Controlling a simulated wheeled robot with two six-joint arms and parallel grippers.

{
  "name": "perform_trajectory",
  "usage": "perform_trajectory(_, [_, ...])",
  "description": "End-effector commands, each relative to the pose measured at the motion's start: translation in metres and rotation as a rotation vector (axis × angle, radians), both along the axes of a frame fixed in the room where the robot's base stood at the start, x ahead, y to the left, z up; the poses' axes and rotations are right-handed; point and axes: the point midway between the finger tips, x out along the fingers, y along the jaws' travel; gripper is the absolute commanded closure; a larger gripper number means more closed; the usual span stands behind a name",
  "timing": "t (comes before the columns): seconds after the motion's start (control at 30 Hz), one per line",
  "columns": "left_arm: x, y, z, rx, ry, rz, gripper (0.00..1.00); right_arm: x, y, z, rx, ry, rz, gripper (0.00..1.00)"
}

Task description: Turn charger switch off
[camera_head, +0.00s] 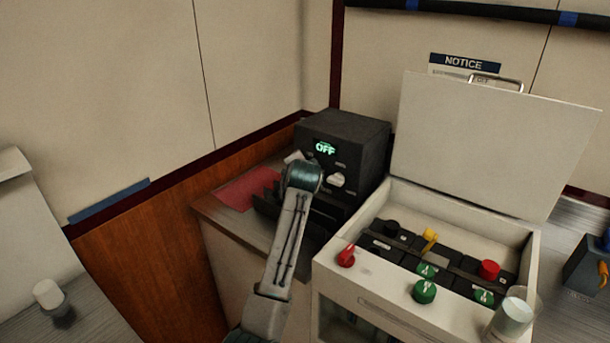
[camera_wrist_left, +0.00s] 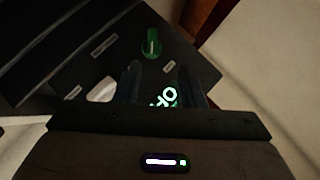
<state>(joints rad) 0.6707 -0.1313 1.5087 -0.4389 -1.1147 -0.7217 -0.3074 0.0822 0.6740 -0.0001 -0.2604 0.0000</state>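The charger (camera_head: 352,135) is a dark box in the corner, its lit display (camera_head: 325,148) reading OFF. A white knob (camera_head: 336,180) shows on its front. My left gripper (camera_head: 303,172) is in front of the charger's face and hides part of it. In the left wrist view, a green switch (camera_wrist_left: 152,44) shows on the dark panel, beyond the fingertips. The lit display is partly hidden by the gripper there, and the white knob (camera_wrist_left: 102,90) is beside one finger. The left gripper's fingers (camera_wrist_left: 160,78) are apart, with nothing seen held. My right gripper is out of view.
An open white battery box (camera_head: 430,310), lid (camera_head: 485,145) raised, stands right of the charger with several red, green and yellow parts. A glass (camera_head: 515,315) is at its front right corner. A red sheet (camera_head: 247,188) lies left of the charger. Walls close the corner behind.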

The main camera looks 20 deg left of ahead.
Motion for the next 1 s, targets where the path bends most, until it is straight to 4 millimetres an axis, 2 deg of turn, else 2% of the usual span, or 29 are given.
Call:
perform_trajectory(0.17, [0.002,-0.007,-0.007,-0.026,0.033,-0.015,0.64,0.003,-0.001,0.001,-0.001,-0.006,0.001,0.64])
perform_trajectory(0.7, [0.071,0.015,-0.046,-0.024,0.032,-0.012,0.64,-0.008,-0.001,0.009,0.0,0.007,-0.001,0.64])
perform_trajectory(1.0, [0.087,0.02,-0.056,-0.024,0.031,-0.012,0.64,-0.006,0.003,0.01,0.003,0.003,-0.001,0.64])
